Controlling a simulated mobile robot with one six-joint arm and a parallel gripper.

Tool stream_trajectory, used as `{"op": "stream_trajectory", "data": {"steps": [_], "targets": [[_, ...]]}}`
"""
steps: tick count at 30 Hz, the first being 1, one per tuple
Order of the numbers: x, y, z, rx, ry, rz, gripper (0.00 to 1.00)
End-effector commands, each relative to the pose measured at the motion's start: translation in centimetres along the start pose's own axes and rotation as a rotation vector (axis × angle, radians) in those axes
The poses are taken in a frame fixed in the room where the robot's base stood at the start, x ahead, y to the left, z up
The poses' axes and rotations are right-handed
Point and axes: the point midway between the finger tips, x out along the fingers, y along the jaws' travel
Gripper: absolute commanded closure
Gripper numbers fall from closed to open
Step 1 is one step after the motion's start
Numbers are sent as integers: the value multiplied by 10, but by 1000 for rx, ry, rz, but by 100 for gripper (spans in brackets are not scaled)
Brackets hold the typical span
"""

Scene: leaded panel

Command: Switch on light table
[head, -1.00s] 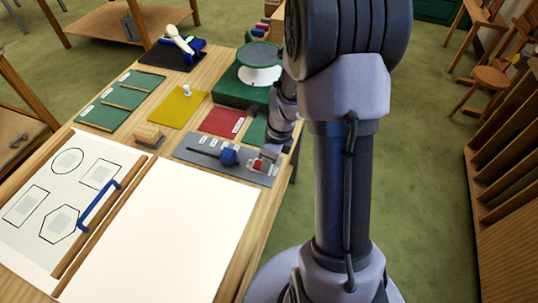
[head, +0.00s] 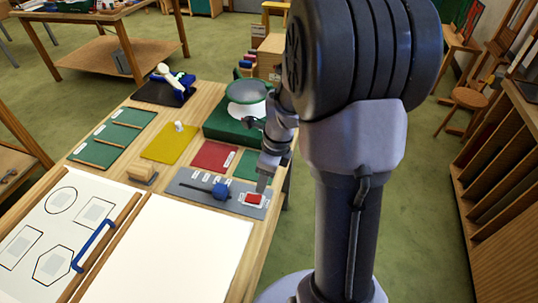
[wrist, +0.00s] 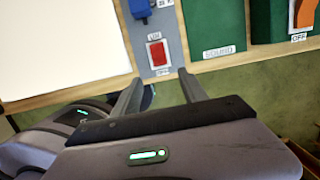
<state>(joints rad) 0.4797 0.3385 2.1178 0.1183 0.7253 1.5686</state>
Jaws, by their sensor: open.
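The light table is a blank white panel (head: 165,250) at the front of the wooden table. A grey strip (head: 195,190) behind it carries a blue knob (head: 221,191) and a red rocker switch (head: 253,199) on a white plate. In the wrist view the red switch (wrist: 157,53) has small labels above and below it, too blurred to read surely. My gripper (wrist: 158,92) is open and empty, its two fingers apart, with the switch beyond the gap between them. In the head view my gripper (head: 265,183) is close beside the switch; contact cannot be told.
A green box with an orange switch (wrist: 304,14) marked OFF is at the wrist view's upper right. Green, yellow and red mats (head: 215,156) and a round dish on a green base (head: 247,92) stand behind the strip.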

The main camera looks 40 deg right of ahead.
Motion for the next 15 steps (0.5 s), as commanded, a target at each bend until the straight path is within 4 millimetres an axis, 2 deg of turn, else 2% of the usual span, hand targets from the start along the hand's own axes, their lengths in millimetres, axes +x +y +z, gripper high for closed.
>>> {"op": "stream_trajectory", "data": {"steps": [1, 6, 10, 15], "targets": [[-22, -1, 2, 0, -3, -5, 49], [-62, -1, 1, 1, -1, -2, 49], [-76, 0, 0, 0, 0, 0, 49], [-78, 0, 0, 0, 0, 0, 49]]}}
